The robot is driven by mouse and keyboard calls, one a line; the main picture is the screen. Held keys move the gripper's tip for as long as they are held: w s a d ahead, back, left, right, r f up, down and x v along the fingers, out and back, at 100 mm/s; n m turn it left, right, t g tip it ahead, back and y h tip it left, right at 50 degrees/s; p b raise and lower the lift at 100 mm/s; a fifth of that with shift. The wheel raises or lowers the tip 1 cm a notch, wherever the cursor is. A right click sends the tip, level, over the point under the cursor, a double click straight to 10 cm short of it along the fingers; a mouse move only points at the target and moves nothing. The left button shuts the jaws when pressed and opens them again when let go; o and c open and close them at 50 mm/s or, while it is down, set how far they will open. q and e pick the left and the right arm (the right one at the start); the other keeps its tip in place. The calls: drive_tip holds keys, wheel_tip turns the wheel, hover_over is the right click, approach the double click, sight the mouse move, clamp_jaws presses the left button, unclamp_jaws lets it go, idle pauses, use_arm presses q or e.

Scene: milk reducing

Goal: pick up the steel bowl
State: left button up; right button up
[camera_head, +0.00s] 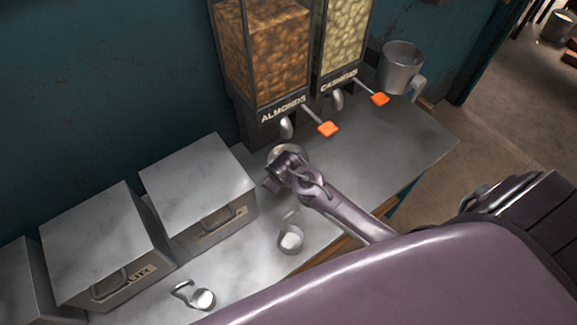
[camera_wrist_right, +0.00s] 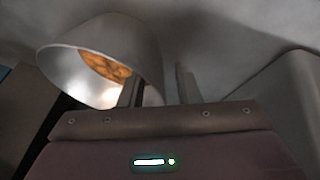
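The steel bowl (camera_head: 287,151) stands on the metal counter below the almonds dispenser, partly hidden by my right gripper (camera_head: 277,174). In the right wrist view the steel bowl (camera_wrist_right: 105,50) shows large at the left, with brown almonds (camera_wrist_right: 105,67) inside. My right gripper (camera_wrist_right: 158,84) has its two fingers apart. One finger overlaps the bowl's opening and the other is outside its wall, so the rim appears to lie between them. I see no clear grip on the bowl. My left gripper is not in view.
Dispensers of almonds (camera_head: 265,55) and cashews (camera_head: 343,35) with orange handles stand behind. Small steel scoops (camera_head: 290,241) (camera_head: 202,298) lie near the front. A steel pitcher (camera_head: 402,65) is at the back right. Counter right of my gripper is clear.

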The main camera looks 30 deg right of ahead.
clamp_jaws()
drive_tip(key=shift+r, duration=0.1)
idle(0.4)
